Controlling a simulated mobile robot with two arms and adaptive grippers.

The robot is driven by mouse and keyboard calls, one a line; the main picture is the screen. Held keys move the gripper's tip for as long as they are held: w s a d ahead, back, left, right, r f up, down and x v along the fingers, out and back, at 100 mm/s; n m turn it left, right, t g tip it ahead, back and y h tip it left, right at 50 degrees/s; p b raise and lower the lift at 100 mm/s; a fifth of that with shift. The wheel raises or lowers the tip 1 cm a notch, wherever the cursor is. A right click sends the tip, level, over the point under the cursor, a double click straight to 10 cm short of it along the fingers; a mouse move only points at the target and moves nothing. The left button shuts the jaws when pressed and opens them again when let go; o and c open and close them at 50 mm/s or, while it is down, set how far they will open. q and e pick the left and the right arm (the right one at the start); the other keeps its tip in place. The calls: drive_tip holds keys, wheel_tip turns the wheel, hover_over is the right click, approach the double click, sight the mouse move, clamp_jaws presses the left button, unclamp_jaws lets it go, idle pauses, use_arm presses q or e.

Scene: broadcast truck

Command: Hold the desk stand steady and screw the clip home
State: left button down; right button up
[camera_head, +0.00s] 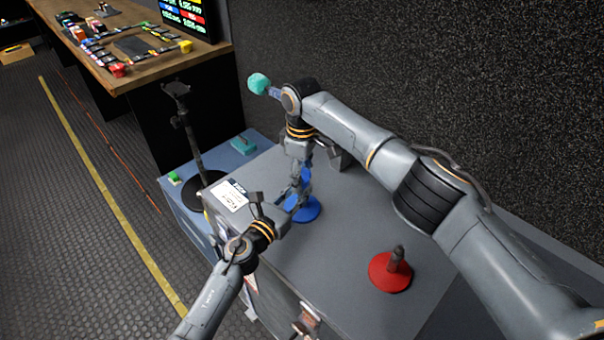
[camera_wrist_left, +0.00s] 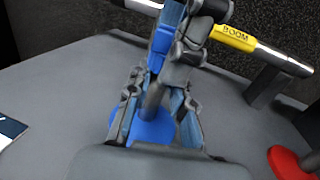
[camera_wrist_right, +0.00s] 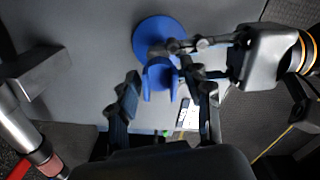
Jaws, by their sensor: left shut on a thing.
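The blue desk stand has a round base (camera_head: 303,210) on the grey case top, also in the left wrist view (camera_wrist_left: 150,130) and right wrist view (camera_wrist_right: 145,35). My left gripper (camera_head: 287,212) is shut on the stand's grey post (camera_wrist_left: 152,98), just above the base. The blue clip (camera_wrist_right: 160,75), with two prongs, is above the post; it also shows in the left wrist view (camera_wrist_left: 164,42). My right gripper (camera_wrist_right: 160,80) points down over the clip, its fingers either side with small gaps. Whether the clip is fully seated is hidden.
A red round stand (camera_head: 390,272) with a dark post stands on the case to the right. A boom pole with a yellow label (camera_wrist_left: 235,38) lies behind. A black stand (camera_head: 195,140) rises at the left, near a workbench (camera_head: 150,75). Case top between the stands is clear.

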clamp_jaws()
drive_tip(key=shift+o, duration=1.9)
unclamp_jaws()
drive_tip(key=shift+r, duration=2.3)
drive_tip(key=shift+o, duration=0.2)
drive_tip(key=shift+o, duration=0.5)
wheel_tip(320, 180, up, 4)
drive_tip(key=shift+f, duration=0.25)
